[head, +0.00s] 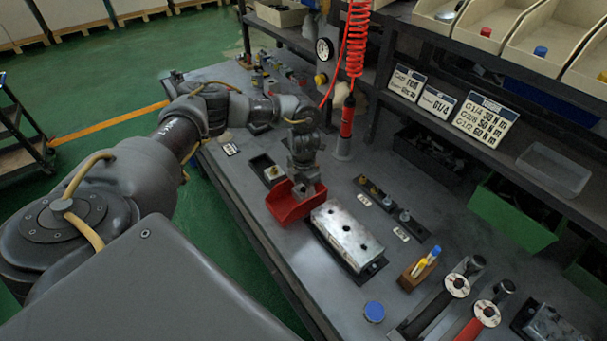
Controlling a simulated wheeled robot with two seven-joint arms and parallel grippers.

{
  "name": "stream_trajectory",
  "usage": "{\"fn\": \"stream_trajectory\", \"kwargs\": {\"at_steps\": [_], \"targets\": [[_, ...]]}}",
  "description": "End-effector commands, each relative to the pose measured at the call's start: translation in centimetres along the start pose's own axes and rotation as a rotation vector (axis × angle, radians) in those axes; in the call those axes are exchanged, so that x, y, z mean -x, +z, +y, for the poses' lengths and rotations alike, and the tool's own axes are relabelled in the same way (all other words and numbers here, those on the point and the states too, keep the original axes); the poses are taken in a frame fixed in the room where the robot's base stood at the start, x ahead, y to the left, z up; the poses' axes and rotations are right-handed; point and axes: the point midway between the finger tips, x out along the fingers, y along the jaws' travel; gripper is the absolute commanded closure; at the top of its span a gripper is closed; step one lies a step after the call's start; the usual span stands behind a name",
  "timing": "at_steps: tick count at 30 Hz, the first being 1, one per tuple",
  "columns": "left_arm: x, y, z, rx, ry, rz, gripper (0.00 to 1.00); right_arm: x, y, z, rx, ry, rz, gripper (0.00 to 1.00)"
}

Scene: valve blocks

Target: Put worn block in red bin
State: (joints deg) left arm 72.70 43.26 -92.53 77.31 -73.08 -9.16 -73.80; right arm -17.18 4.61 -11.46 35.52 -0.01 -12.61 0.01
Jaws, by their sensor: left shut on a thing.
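The red bin (286,208) stands on the grey bench near its left edge. My left gripper (304,188) is over the bin's back right part, pointing down. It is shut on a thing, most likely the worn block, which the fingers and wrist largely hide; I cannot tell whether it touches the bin. A silver metal block (345,232) with dark holes sits on a black fixture just right of the bin. My right gripper is not in view.
A black tray with a brass fitting (270,171) is behind the bin. A black strip of fittings (390,208), a wooden pen holder (418,272), a blue cap (374,311) and torque wrenches (457,286) lie to the right. A red-handled tool (347,120) hangs on a coiled hose behind.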

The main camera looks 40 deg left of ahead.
Motion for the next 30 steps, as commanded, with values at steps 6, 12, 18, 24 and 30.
{"fn": "stream_trajectory", "kwargs": {"at_steps": [6,12,18,24,30], "targets": [[-0.2,0.0,0.0,0.000,0.000,0.001,0.41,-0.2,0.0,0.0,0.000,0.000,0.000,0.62],[-0.1,0.0,0.0,0.000,0.000,0.001,0.41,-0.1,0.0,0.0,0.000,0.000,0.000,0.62],[1.5,0.1,0.0,-0.001,-0.001,-0.003,0.41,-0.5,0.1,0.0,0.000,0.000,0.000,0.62],[5.9,0.2,0.0,-0.002,0.001,-0.006,0.41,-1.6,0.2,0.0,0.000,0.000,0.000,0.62],[9.9,0.1,0.1,-0.001,0.003,-0.003,0.41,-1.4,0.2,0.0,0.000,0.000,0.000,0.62]]}}
